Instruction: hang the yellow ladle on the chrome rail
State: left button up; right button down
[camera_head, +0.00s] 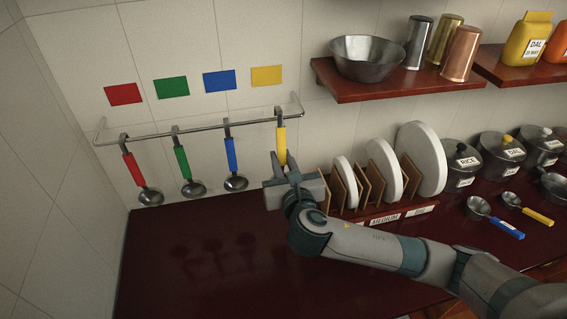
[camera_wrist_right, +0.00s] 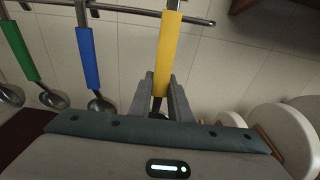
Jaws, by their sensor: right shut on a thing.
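The yellow ladle (camera_head: 281,146) is upright at the right end of the chrome rail (camera_head: 200,131), below the yellow square on the wall. Its hooked top is at the rail in the head view; I cannot tell whether the rail bears its weight. My right gripper (camera_head: 285,178) is shut on the ladle below the yellow handle. The wrist view shows the yellow handle (camera_wrist_right: 168,52) rising from between the two fingers (camera_wrist_right: 160,98). The ladle's bowl is hidden behind my gripper. My left gripper is not in view.
Red (camera_head: 133,168), green (camera_head: 183,162) and blue (camera_head: 231,155) ladles hang left along the rail. A plate rack (camera_head: 345,190) with white plates stands close right of my gripper. A wooden shelf (camera_head: 400,86) is above. The counter (camera_head: 200,270) below the rail is clear.

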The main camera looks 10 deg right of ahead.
jog(key=shift+w+p, duration=0.3)
jog(key=shift+w, duration=0.85)
jog(key=shift+f+b, duration=0.35)
jog(key=shift+f, duration=1.2)
jog(key=c, duration=1.6)
grip_release()
jog(key=shift+o, duration=0.2)
jog(key=shift+s, duration=0.1)
